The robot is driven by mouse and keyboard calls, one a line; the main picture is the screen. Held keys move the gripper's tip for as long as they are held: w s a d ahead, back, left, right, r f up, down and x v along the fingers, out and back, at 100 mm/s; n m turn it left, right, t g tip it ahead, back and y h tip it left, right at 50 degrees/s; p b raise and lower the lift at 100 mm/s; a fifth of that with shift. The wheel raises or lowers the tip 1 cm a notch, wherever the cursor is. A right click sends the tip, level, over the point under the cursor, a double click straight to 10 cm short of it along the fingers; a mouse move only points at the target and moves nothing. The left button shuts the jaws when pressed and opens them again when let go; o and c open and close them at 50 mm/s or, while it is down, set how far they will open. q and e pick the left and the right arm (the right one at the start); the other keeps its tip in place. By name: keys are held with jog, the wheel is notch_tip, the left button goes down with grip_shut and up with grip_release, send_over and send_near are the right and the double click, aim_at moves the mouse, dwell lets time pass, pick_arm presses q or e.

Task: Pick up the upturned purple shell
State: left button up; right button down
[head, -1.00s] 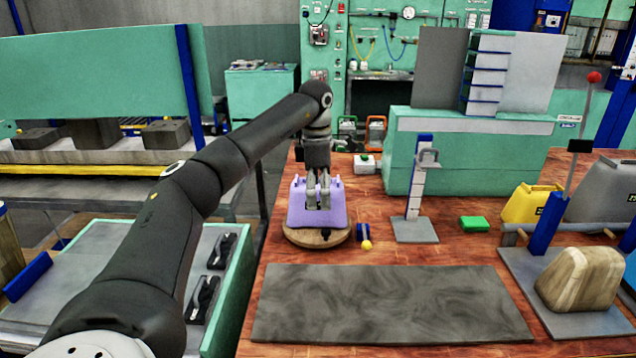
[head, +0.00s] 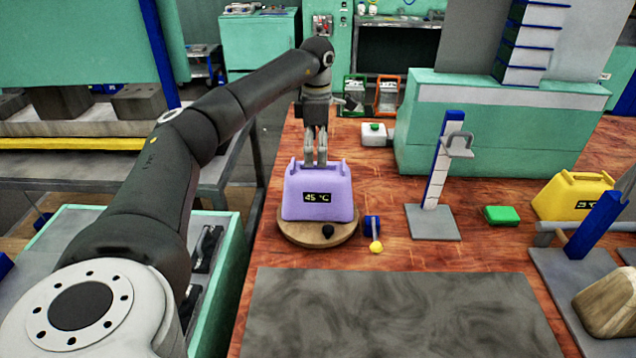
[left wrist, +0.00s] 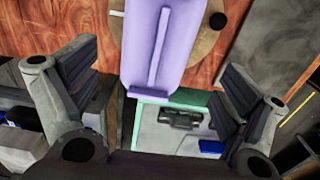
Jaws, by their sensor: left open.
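The purple shell (head: 318,195) stands on a round wooden board (head: 300,235) at the table's left side. Its front display reads 45 °C the right way up, and two raised ends show at its top. My left gripper (head: 316,163) is open, pointing down at the shell's top edge; whether it touches cannot be told. In the left wrist view the shell (left wrist: 160,45) reaches in from the top, with a long ridge along it, between the spread fingers of my left gripper (left wrist: 162,78). My right gripper is not in view.
A black knob (head: 328,231) and a small blue-and-yellow part (head: 372,229) are close to the shell's right. A grey stand (head: 433,222), a green block (head: 501,215) and a yellow shell (head: 572,195) are farther right. A dark mat (head: 400,310) lies empty in front.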

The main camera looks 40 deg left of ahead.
aim_at(316, 164)
pick_arm(q)
jog(key=shift+f, duration=0.45)
jog(key=shift+w+a+f, duration=0.1)
jog(key=shift+a+f, duration=0.05)
jog(key=shift+f, duration=0.15)
notch_tip(316, 164, down, 4)
jog(key=shift+f+p, duration=0.15)
jog(key=shift+p, duration=0.7)
jog(key=shift+f, duration=0.25)
jog(key=c, duration=1.3)
jog(key=shift+o, duration=0.2)
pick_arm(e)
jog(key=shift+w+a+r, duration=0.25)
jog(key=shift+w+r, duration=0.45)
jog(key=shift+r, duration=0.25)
